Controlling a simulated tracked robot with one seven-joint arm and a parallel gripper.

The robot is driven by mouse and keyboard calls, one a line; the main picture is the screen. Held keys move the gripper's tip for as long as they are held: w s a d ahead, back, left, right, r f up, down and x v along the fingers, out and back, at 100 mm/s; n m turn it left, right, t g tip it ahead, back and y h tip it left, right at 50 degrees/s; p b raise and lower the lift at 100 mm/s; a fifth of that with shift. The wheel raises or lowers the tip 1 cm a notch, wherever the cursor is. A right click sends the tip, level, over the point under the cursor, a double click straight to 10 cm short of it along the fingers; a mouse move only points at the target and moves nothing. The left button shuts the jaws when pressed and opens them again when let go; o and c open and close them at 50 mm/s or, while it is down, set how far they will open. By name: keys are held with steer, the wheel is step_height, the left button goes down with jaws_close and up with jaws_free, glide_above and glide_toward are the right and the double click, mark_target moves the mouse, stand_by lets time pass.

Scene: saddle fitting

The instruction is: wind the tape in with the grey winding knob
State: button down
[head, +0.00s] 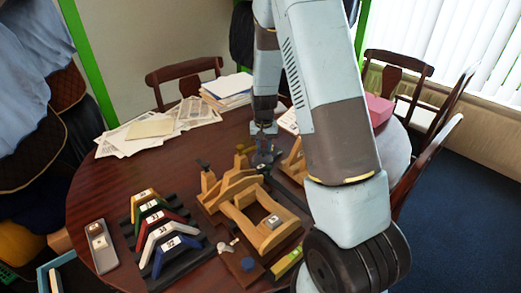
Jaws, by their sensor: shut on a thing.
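My gripper (264,129) points straight down over the middle of the table, beyond the wooden saddle frame. It is shut on what appears to be the grey winding knob, at the top of a small dark blue-grey device (264,153). The fingers cover most of the knob, so its shape and angle cannot be made out. No length of tape can be told apart at this size.
The wooden saddle frame (240,208) stands in front of my gripper. A rack of numbered coloured arches (166,236) is to its left, with a grey case (101,247) beyond. Papers (150,128) cover the back left; a pink box (378,109) is at right. My arm hides the right side.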

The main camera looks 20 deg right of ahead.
mark_target(263, 150)
steer(key=shift+m, duration=0.7)
steer(key=shift+w+d+r, duration=0.1)
steer(key=shift+w+d, duration=0.05)
steer(key=c, duration=0.8)
jaws_free()
steer(key=shift+c, duration=0.2)
step_height(263, 150, up, 14)
